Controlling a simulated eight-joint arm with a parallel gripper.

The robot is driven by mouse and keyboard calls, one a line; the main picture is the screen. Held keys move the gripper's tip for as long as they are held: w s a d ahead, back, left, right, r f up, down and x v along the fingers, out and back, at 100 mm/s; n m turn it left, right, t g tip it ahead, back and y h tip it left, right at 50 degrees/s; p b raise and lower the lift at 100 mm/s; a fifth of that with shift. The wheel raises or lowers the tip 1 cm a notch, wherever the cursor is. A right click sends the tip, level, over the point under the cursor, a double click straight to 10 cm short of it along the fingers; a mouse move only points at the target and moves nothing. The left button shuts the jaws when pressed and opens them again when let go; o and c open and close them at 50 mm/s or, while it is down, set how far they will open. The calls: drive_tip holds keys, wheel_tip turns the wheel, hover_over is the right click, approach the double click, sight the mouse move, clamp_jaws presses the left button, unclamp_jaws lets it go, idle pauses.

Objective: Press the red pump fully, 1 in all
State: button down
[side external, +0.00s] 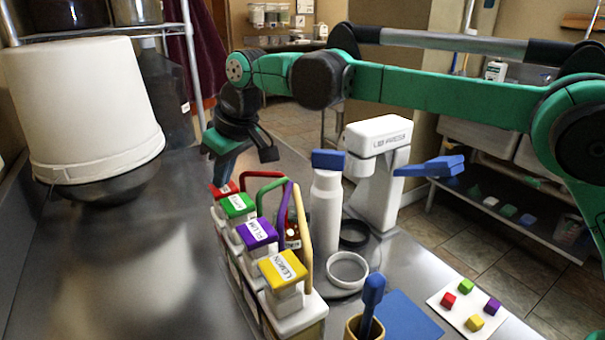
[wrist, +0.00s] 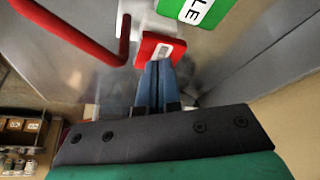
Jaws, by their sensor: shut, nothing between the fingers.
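The red pump (side external: 223,189) is the farthest of the row of labelled pumps in the side external view. Its red top also shows in the wrist view (wrist: 159,45), with a white label and a red spout tube curving left. My gripper (wrist: 155,66) is shut and empty, its blue fingertips at the lower edge of the red top in the wrist view. I cannot tell whether they touch it. In the side external view my gripper (side external: 211,178) is just above and beside the red pump. How far down the pump is cannot be told.
Green (side external: 238,205), purple (side external: 258,232) and yellow (side external: 284,269) pumps stand close in the same row. A white bottle (side external: 325,210) and a white press (side external: 378,170) stand to the right. The steel counter (side external: 120,270) is clear at front left.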

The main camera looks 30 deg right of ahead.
drive_tip(key=shift+f, duration=0.4)
drive_tip(key=shift+r, duration=1.95)
